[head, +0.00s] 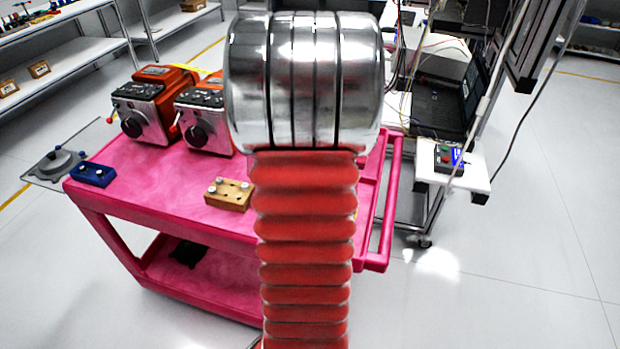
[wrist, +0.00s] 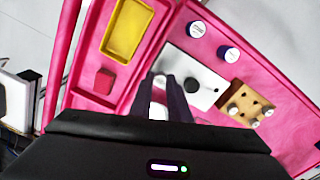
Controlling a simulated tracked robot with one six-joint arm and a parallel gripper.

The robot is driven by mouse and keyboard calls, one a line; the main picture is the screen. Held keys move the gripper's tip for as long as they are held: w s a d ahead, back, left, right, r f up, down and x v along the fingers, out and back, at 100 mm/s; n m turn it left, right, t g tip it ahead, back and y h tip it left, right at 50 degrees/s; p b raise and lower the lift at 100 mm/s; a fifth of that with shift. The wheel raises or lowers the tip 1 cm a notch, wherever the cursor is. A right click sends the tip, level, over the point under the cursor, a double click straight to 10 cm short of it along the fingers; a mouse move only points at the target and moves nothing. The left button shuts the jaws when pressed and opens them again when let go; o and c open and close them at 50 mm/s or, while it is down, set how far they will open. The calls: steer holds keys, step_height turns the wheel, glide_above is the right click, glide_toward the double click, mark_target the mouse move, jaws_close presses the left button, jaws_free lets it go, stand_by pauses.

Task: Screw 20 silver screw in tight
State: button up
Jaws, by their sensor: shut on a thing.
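My gripper (wrist: 164,98) is over the pink cart in the wrist view, with its two dark fingers pointing away from the camera. A pale silver piece shows between the fingers, and they are shut on it; it looks like the silver screw (wrist: 160,84). Its lower end is hidden, so I cannot tell whether it touches the plate. A whitish plate (wrist: 207,66) with a dark round spot lies at the fingertips. A wooden block (wrist: 236,94) with several silver-topped screws sits right of the plate. The wooden block (head: 222,203) also shows in the head view, where my arm hides the gripper.
A bench with a laptop (head: 450,105) is behind right.

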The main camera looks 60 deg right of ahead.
steer(key=shift+f, duration=0.9)
stand_by(0.5)
